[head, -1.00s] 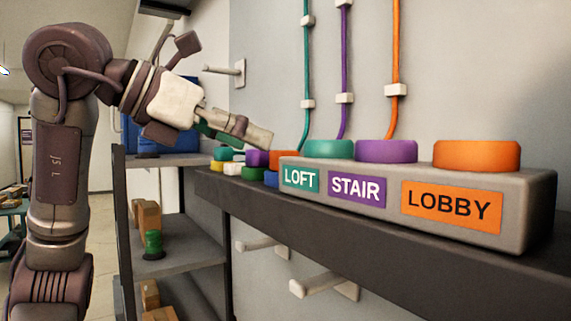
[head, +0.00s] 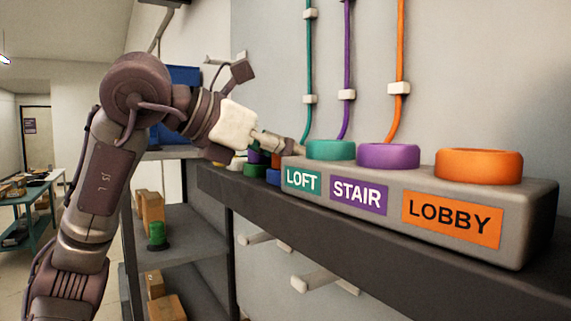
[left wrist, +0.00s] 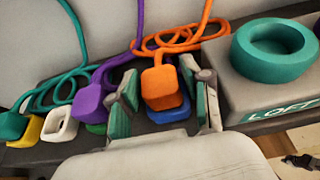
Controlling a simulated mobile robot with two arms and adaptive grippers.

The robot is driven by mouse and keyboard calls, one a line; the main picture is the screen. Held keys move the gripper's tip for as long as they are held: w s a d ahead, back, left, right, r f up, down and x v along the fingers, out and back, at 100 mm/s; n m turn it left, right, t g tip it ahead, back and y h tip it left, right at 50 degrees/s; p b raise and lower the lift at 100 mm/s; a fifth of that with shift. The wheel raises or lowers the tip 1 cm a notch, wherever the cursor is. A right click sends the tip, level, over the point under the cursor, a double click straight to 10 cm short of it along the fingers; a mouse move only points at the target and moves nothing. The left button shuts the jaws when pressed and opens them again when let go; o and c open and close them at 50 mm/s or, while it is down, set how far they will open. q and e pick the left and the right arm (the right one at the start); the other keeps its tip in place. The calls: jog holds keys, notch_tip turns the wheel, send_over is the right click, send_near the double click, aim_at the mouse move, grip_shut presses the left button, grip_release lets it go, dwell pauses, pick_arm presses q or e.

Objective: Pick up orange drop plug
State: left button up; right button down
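The orange drop plug (left wrist: 160,86) is a block on an orange cord that lies in loops behind it. In the left wrist view it sits between the two fingers of my left gripper (left wrist: 163,106). The fingers are spread, with a visible gap on each side of the plug. A purple plug (left wrist: 88,104) on a purple cord lies just left of the left finger. In the head view my left gripper (head: 292,147) reaches down behind the left end of the grey box, and its fingertips are largely hidden there. My right gripper is in neither view.
The grey box (head: 375,179) carries teal, purple and orange round sockets labelled LOFT, STAIR and LOBBY. It stands on a dark shelf (head: 400,252), close right of the gripper. A blue block (left wrist: 170,112), a white one (left wrist: 59,125) and a teal plug (left wrist: 13,125) lie nearby.

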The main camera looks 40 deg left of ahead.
pick_arm(q)
jog(key=c, duration=0.7)
jog(key=shift+r, duration=0.1)
jog(key=shift+c, duration=0.2)
notch_tip(320, 180, up, 10)
jog(key=shift+f, duration=0.1)
jog(key=shift+w, duration=0.1)
jog(key=shift+r+p, duration=0.95)
jog(key=shift+p, duration=0.2)
